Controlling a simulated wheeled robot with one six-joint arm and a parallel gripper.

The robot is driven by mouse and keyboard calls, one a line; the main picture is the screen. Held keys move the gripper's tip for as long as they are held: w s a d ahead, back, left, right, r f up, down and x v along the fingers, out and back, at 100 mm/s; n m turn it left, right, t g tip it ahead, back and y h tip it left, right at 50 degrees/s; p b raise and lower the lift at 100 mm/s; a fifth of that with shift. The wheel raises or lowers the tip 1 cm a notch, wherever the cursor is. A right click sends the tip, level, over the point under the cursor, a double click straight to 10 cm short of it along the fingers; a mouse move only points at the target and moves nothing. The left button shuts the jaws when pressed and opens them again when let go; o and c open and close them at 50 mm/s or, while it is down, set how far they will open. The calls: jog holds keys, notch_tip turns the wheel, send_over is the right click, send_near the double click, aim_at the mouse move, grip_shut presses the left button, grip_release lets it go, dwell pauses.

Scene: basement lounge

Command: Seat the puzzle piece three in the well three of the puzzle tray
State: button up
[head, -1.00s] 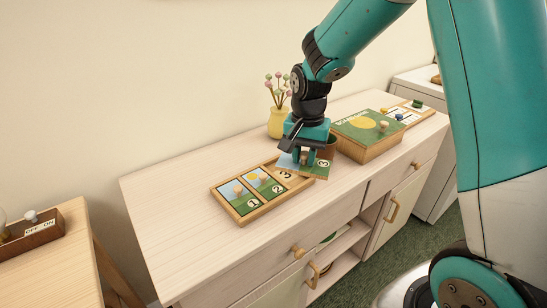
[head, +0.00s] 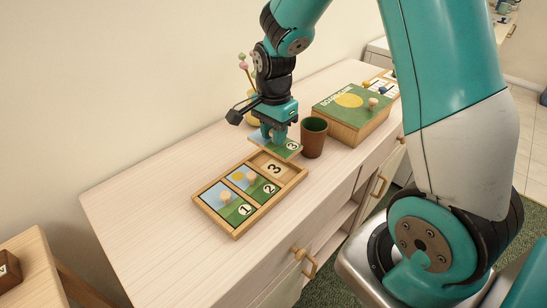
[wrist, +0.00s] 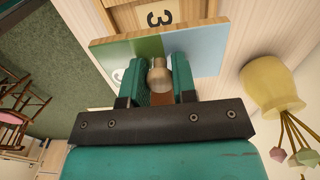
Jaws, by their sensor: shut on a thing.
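The puzzle tray (head: 238,236) lies on the cabinet top, a wooden frame with wells in a row. Piece one (head: 226,206) and piece two (head: 256,184) sit in their wells. Well three (head: 274,168) is empty, its printed 3 visible; it also shows in the wrist view (wrist: 155,17). My gripper (head: 277,138) is shut on the knob (wrist: 159,78) of puzzle piece three (head: 289,151). The piece is held just beyond the far end of the tray, close to well three, and looks roughly level. Its blue and green face shows in the wrist view (wrist: 120,55). Whether it touches the tray is unclear.
A brown cup (head: 314,138) stands just right of the piece. A wooden game box (head: 352,112) with a green lid is behind it. A yellow vase (wrist: 268,88) with flowers stands near the wall. The cabinet top (head: 140,200) left of the tray is clear.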

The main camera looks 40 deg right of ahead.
aim_at(274, 169)
notch_tip(274, 169, down, 8)
jog(key=shift+r, duration=0.1)
dwell(0.4)
jog(key=shift+f, duration=0.2)
jog(key=o, duration=0.9)
